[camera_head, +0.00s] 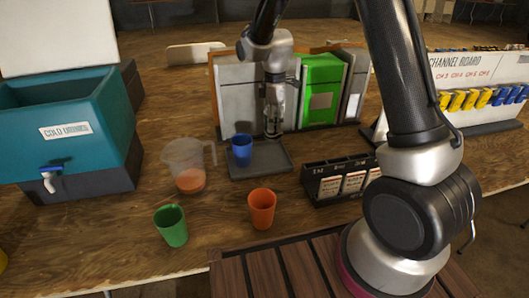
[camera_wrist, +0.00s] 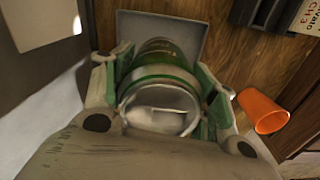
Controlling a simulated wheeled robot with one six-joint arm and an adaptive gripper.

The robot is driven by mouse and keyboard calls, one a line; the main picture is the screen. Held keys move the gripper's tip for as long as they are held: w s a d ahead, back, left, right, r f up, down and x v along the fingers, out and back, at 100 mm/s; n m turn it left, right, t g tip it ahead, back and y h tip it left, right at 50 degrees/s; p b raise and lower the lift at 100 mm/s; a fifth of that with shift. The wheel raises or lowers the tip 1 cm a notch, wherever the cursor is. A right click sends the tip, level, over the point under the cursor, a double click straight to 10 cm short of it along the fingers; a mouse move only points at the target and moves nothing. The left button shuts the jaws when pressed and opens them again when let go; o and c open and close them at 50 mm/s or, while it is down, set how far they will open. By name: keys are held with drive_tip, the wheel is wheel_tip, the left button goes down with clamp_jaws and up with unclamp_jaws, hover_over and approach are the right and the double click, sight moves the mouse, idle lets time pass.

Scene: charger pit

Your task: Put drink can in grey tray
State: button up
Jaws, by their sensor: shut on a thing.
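The drink can (camera_wrist: 165,72), green with a silver end, is between the fingers of my gripper (camera_wrist: 162,85) in the wrist view. My gripper is shut on it. In the head view my gripper (camera_head: 273,112) points down at the back part of the grey tray (camera_head: 262,172), and the can is hard to make out there. The tray also shows beyond the can in the wrist view (camera_wrist: 190,32). I cannot tell whether the can touches the tray. A blue cup (camera_head: 241,150) stands at the tray's left side.
An orange cup (camera_head: 262,208), a green cup (camera_head: 172,225) and a clear jug (camera_head: 188,165) stand nearby. A teal drinks cooler (camera_head: 75,125) is at left. Grey and green binders (camera_head: 320,90) stand close behind the tray. A black card rack (camera_head: 335,182) is to its right.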

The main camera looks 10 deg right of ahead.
sight(273, 140)
wheel_tip(273, 140, down, 8)
drive_tip(key=shift+f, duration=0.15)
drive_tip(key=shift+f, duration=0.1)
drive_tip(key=o, duration=1.3)
drive_tip(key=shift+c, duration=0.2)
